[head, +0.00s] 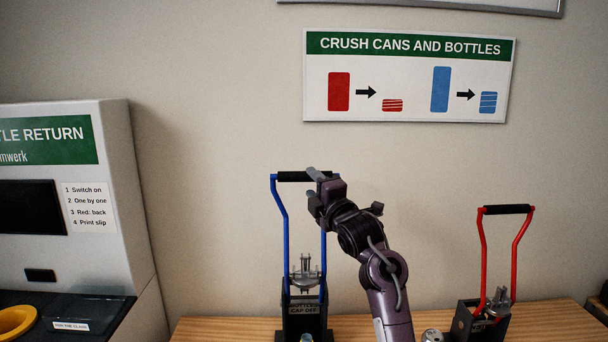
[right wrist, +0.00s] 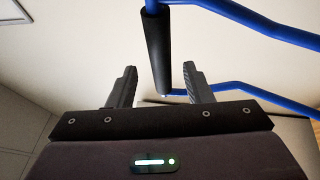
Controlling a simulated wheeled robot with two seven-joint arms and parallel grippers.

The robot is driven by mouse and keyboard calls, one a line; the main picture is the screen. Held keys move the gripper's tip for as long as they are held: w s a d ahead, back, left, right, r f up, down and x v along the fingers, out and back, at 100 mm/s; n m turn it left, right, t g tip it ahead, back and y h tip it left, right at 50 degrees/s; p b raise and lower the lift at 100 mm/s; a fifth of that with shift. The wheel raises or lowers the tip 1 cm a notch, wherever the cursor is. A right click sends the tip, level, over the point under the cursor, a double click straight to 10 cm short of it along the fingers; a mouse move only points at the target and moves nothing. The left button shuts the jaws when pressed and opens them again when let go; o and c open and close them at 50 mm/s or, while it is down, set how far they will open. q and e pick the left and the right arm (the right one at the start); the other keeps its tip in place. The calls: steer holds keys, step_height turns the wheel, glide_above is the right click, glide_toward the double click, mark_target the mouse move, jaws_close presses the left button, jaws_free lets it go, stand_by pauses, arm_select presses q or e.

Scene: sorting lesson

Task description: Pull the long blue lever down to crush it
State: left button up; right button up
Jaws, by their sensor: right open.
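The long blue lever (head: 283,225) stands upright on the black bottle crusher (head: 304,318), its black crossbar grip (head: 290,177) at the top. My right gripper (head: 313,180) is at the right part of this grip, jaws open. In the right wrist view, the black grip (right wrist: 156,50) reaches down between the two open fingers (right wrist: 160,78), with the blue rods (right wrist: 240,20) to the right. I cannot tell whether a finger touches the grip. A small pale object (head: 307,338) shows at the crusher's front, cut off by the bottom edge. My left gripper is out of view.
A second crusher (head: 480,325) with a red lever (head: 482,250) stands at the right of the wooden table (head: 560,322). A can (head: 432,336) is between the crushers, by my right arm. The bottle return machine (head: 75,150) stands at the left. A crushing sign (head: 410,110) hangs behind.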

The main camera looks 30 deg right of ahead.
mark_target(307, 180)
steer(key=p+x, duration=0.2)
steer(key=x, duration=0.3)
steer(key=shift+w, duration=0.1)
steer(key=shift+f, duration=0.1)
jaws_close()
